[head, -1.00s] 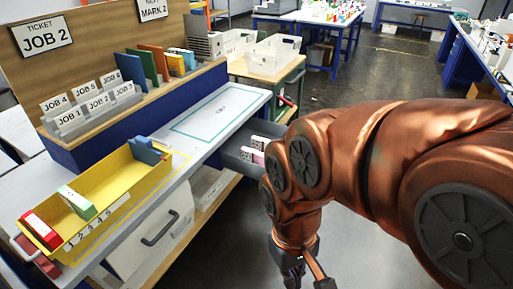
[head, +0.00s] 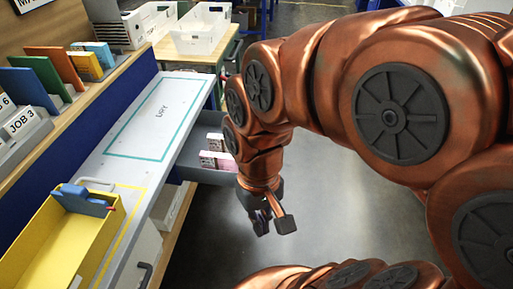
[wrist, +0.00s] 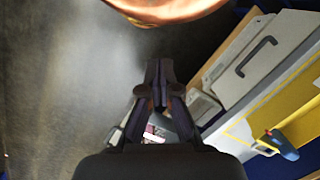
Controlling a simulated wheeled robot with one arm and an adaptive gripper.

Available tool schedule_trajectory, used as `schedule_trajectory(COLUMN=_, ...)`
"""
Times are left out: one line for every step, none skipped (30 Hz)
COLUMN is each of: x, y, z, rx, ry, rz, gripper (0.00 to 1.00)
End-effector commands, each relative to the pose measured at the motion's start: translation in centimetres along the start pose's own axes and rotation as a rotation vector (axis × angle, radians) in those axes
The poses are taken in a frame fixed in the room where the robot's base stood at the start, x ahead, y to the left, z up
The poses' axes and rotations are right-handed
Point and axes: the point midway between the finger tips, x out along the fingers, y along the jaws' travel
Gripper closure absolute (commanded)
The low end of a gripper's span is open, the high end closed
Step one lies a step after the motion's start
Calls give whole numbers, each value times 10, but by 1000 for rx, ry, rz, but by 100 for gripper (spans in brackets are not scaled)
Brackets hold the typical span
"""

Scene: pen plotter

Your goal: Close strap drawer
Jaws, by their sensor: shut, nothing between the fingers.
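A grey drawer (head: 205,176) stands pulled out from under the right side of the workbench in the head view. White and pink packs (head: 214,160) lie in it. No label naming it as the strap drawer is readable, and my arm hides its right end. My gripper (head: 272,224) hangs over the floor, in front and to the right of the drawer, apart from it. Its fingers are shut and empty. In the wrist view my gripper (wrist: 159,68) points over the floor, with part of a pack (wrist: 153,130) showing behind the fingers.
The workbench top (head: 130,172) has a teal-outlined area. A yellow tray (head: 60,245) with a blue item (head: 80,200) sits on it. A white drawer front with a dark handle (wrist: 258,56) is below the bench. Bare floor (head: 330,200) lies around my gripper.

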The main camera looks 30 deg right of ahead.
Motion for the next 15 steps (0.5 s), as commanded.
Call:
schedule_trajectory(x=11, y=-4, z=-15, rx=47, ry=1, rz=-28, gripper=100)
schedule_trajectory(x=14, y=-6, z=-23, rx=81, ry=-2, rz=-45, gripper=100)
schedule_trajectory(x=16, y=-9, z=-36, rx=131, ry=-2, rz=-71, gripper=100)
schedule_trajectory(x=17, y=-11, z=-46, rx=170, ry=0, rz=-92, gripper=100)
schedule_trajectory(x=18, y=-13, z=-56, rx=211, ry=-2, rz=-115, gripper=100)
schedule_trajectory(x=21, y=-15, z=-70, rx=266, ry=-6, rz=-144, gripper=100)
schedule_trajectory(x=21, y=-15, z=-81, rx=308, ry=-6, rz=-166, gripper=100)
schedule_trajectory(x=22, y=-15, z=-91, rx=351, ry=-6, rz=-189, gripper=100)
schedule_trajectory(x=25, y=-15, z=-105, rx=409, ry=-13, rz=-220, gripper=100)
schedule_trajectory(x=26, y=-14, z=-116, rx=454, ry=-16, rz=-243, gripper=100)
schedule_trajectory(x=26, y=-12, z=-126, rx=498, ry=-17, rz=-266, gripper=100)
schedule_trajectory(x=29, y=-9, z=-140, rx=557, ry=-23, rz=-297, gripper=100)
schedule_trajectory(x=31, y=-6, z=-151, rx=602, ry=-31, rz=-320, gripper=100)
schedule_trajectory(x=32, y=-3, z=-162, rx=648, ry=-35, rz=-345, gripper=100)
schedule_trajectory(x=34, y=2, z=-175, rx=710, ry=-42, rz=-376, gripper=100)
